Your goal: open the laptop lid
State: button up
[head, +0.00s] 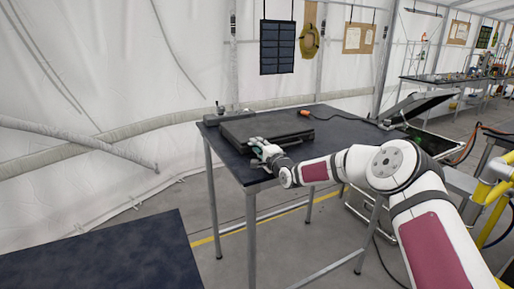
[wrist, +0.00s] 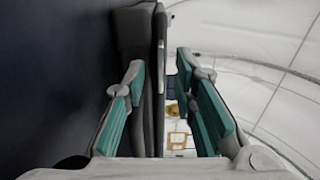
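The laptop is a thick dark grey slab (head: 265,128) lying shut on the dark-topped table (head: 345,137) in the head view. My gripper (head: 258,148) is at its near edge, low over the table top. In the wrist view the picture is turned sideways, and the laptop (wrist: 133,32) stands as a dark upright slab. My gripper (wrist: 160,85) has its two teal-padded fingers apart, with the laptop's edge between them, closer to the left finger. A gap shows between the laptop and the right finger. Whether the left finger touches the laptop is unclear.
A small dark device (head: 221,109) sits at the table's back left corner. An orange-handled tool with a cable (head: 305,113) lies behind the laptop. An open dark case (head: 412,108) stands at the right. Another dark table (head: 110,255) is at the lower left.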

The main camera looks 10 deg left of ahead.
jog(key=shift+w+a, duration=0.25)
jog(key=shift+w, duration=0.05)
grip_shut()
jog(key=shift+r, duration=0.15)
